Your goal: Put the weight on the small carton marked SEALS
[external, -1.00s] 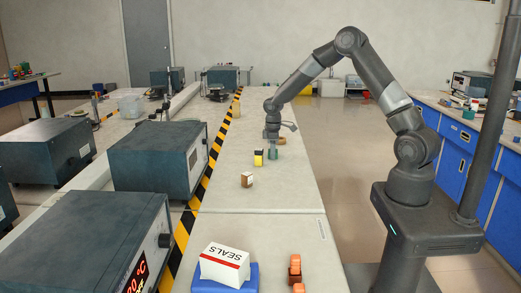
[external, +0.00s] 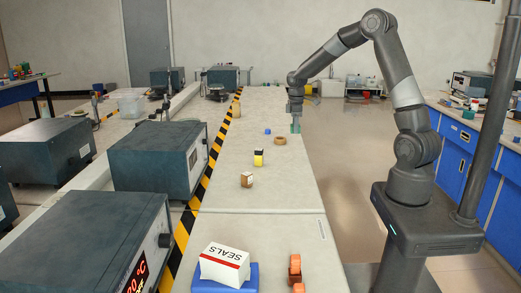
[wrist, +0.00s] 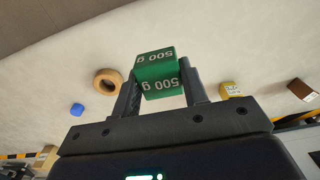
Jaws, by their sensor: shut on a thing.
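The weight is a green block marked 500 g (wrist: 158,72), held between the two fingers of my gripper (wrist: 162,88) in the wrist view. In the external view my gripper (external: 296,116) points down over the right edge of the bench, with the green weight (external: 296,128) at its tips. The weight looks clear of the bench top. The small white carton marked SEALS (external: 222,268), with a red stripe, sits on a blue block (external: 252,278) at the near end of the bench, far from my gripper. Its top looks bare.
A tape roll (external: 280,141), a small blue piece (external: 267,131), a yellow-and-black block (external: 258,158) and a brown box (external: 246,180) stand along the bench (external: 285,190). Orange-brown pieces (external: 295,266) lie right of the carton. Instrument boxes (external: 160,158) line the left.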

